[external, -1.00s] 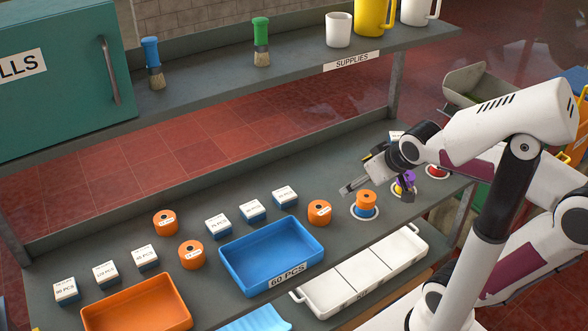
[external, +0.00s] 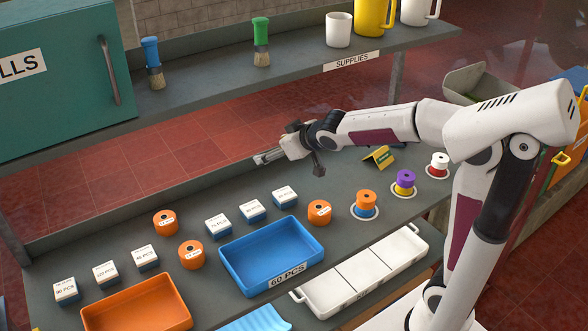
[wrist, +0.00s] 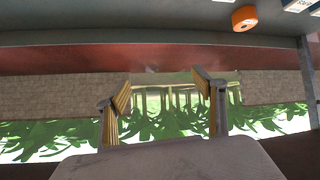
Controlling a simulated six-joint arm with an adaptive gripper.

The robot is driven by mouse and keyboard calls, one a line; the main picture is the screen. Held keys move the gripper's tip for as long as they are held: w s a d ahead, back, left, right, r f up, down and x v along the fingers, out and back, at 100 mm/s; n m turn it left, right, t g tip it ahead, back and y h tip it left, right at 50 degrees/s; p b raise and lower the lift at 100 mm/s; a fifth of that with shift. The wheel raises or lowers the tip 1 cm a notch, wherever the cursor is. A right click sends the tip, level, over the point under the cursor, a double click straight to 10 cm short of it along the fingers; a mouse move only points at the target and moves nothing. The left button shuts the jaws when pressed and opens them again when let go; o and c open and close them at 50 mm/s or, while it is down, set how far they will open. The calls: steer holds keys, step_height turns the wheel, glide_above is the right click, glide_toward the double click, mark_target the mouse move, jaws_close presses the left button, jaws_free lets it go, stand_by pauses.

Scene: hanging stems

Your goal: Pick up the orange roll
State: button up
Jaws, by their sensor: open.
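Several orange rolls are in the external view. One orange roll (external: 366,197) sits on top of a blue roll (external: 364,212) in a white ring. Another (external: 320,210) stands right of the blue tray, and two more (external: 165,222) (external: 191,254) stand farther left, with small white labels. My gripper (external: 258,159) is raised over the worktop's back edge, pointing left, clear of all rolls. In the wrist view its two fingers (wrist: 163,85) are spread with nothing between them, and one orange roll (wrist: 244,18) shows at the top right.
Purple-topped (external: 405,179) and white-topped (external: 440,160) roll stacks stand on rings at the right. A blue tray (external: 310,262), an orange tray (external: 181,325) and small labelled boxes (external: 218,225) share the worktop. The supplies shelf (external: 210,95) runs above and behind.

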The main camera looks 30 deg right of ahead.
steer(key=w+a+f+n+y, duration=0.1)
steer(key=w+a+f+y, duration=0.2)
steer(key=a, duration=0.4)
steer(key=w+a+f+n, duration=0.1)
steer(key=w+a+f, duration=0.1)
steer(key=w+a, duration=0.4)
steer(key=n+y, duration=0.3)
steer(key=y, duration=0.2)
glide_above(171, 219)
steer(key=s+d, duration=0.1)
steer(key=s, duration=0.1)
step_height(171, 219, down, 8)
steer(key=f, duration=0.1)
steer(key=shift+w+d+r+g, duration=0.2)
steer(key=shift+r+g, duration=0.05)
steer(key=shift+g, duration=0.05)
steer(key=shift+f, duration=1.8)
steer(key=shift+f, duration=0.1)
step_height(171, 219, down, 3)
steer(key=shift+f, duration=0.15)
steer(key=shift+x, duration=1.45)
